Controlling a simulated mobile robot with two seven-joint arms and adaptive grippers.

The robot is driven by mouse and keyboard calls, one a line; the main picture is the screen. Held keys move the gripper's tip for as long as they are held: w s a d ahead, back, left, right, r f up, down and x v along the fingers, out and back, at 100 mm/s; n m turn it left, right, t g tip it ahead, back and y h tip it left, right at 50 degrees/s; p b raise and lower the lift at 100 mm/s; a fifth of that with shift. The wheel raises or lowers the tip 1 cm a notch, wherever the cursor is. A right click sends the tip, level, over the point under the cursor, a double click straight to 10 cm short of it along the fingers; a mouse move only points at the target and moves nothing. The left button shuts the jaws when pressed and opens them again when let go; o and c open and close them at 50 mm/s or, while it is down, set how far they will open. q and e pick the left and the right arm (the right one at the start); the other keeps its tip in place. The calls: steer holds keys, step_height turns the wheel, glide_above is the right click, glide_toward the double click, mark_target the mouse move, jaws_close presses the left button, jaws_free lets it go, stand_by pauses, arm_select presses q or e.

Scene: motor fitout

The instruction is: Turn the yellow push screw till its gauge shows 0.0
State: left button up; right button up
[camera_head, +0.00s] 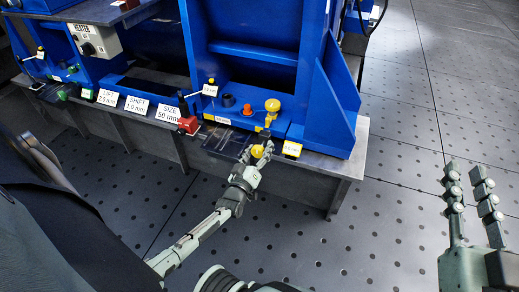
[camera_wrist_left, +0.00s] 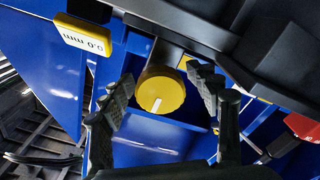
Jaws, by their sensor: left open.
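The yellow push screw (camera_wrist_left: 160,92) is a round knob with a white mark, at the middle of the left wrist view; in the head view its yellow head (camera_head: 256,150) is partly covered by my fingers. My left gripper (camera_wrist_left: 163,84) is open, with one finger on each side of the knob; whether they touch it is unclear. The yellow-framed gauge (camera_wrist_left: 83,35) stands beside it and appears upside down, seeming to read 0.0 mm. It also shows in the head view (camera_head: 292,149). My right gripper (camera_head: 466,172) is open and empty at the far right.
The blue machine frame (camera_head: 340,90) rises behind the screw on a grey bench (camera_head: 345,166). White signs such as SIZE 50 mm (camera_head: 169,113) and a red block (camera_head: 188,125) stand to the left. The perforated floor at right is clear.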

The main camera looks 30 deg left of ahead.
arm_select(q)
steer(key=v, duration=1.2)
stand_by(1.7)
